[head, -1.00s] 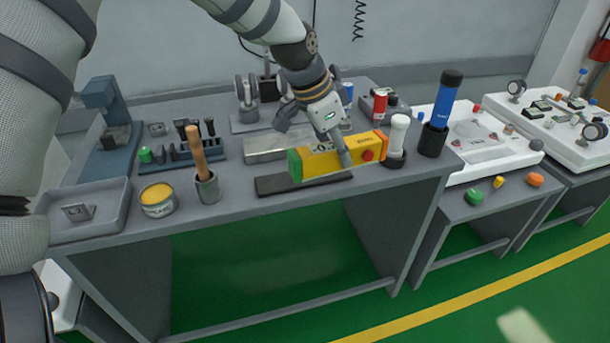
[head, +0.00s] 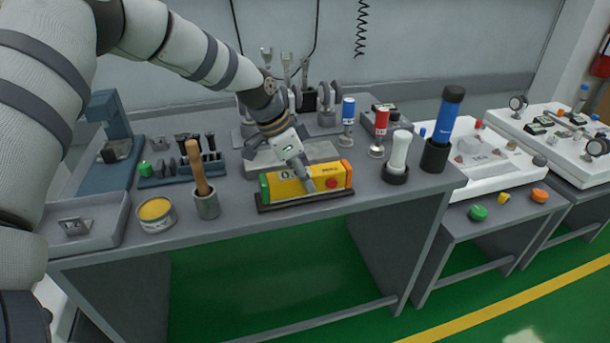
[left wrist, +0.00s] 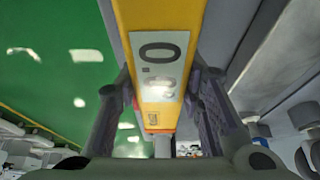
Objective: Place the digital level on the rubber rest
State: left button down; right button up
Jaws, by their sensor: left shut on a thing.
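The digital level (head: 282,188) is a yellow bar with a green left end, an orange right end, a red button and a display. My left gripper (head: 308,183) is shut on it, and its finger covers part of the front face. The level also fills the middle of the left wrist view (left wrist: 158,40), between the two fingers (left wrist: 160,105). The rubber rest (head: 340,194) is a dark flat strip directly under the level. The level lies lengthwise along it; I cannot tell for certain whether they touch. My right gripper is not in view.
A grey block (head: 318,150) lies close behind the level. To the left stand a cup with a wooden handle (head: 207,205), a yellow tin (head: 157,214) and a grey tray (head: 100,235). A white-handled tool (head: 399,152) and a blue cylinder (head: 447,115) stand to the right. The bench front edge is near.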

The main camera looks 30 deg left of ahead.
pick_arm(q)
jog(key=c, duration=1.1)
grip_release()
jog(key=shift+r, duration=0.35)
jog(key=p+v, duration=0.2)
jog(key=v, duration=0.9)
jog(key=shift+s+a+r, duration=0.15)
jog(key=shift+r, duration=0.05)
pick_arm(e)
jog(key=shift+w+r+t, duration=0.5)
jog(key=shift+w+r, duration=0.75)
